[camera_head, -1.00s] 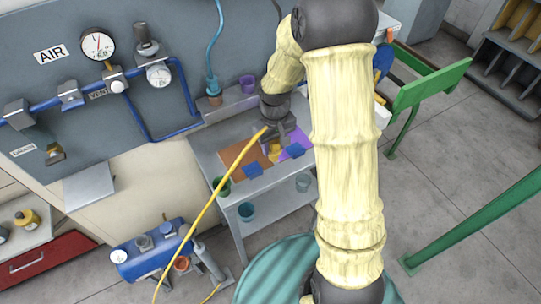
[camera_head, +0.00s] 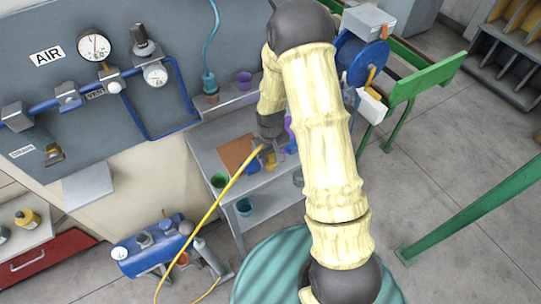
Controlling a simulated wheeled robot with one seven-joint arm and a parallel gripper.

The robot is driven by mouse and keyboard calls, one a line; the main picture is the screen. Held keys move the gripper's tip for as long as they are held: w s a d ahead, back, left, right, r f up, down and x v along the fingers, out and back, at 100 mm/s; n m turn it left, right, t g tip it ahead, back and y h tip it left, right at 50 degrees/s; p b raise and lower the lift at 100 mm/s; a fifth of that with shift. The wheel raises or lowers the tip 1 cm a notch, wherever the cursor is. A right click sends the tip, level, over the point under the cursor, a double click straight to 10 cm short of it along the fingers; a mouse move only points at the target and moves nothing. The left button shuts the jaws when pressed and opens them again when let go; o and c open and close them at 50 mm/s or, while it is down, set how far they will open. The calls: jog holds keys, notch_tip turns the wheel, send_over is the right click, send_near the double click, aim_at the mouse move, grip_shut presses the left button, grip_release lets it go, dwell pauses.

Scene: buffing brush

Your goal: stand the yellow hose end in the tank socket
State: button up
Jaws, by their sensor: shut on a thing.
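My gripper (camera_head: 268,158) is above the small grey table, partly hidden by its own wrist and my arm. It is shut on the upper end of the yellow hose (camera_head: 216,203). The hose slopes down left from the gripper to the floor at the bottom edge. Its held tip is too small to make out clearly. The blue tank (camera_head: 140,263) stands on the floor at lower left, well apart from the gripper. It has a white gauge at its left end and grey fittings on top. I cannot tell which fitting is the socket.
The grey table (camera_head: 205,158) carries a brown mat (camera_head: 236,153) and a green cup (camera_head: 220,181); a teal cup (camera_head: 244,207) is on its lower shelf. The panel with blue pipes (camera_head: 185,90) rises behind. A grey cylinder (camera_head: 207,255) stands right of the tank. A green frame (camera_head: 425,82) is at right.

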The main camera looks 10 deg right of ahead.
jog(key=shift+f, duration=0.1)
jog(key=o, duration=1)
notch_tip(320, 180, up, 12)
jog(key=b, duration=0.2)
jog(key=shift+b, duration=0.3)
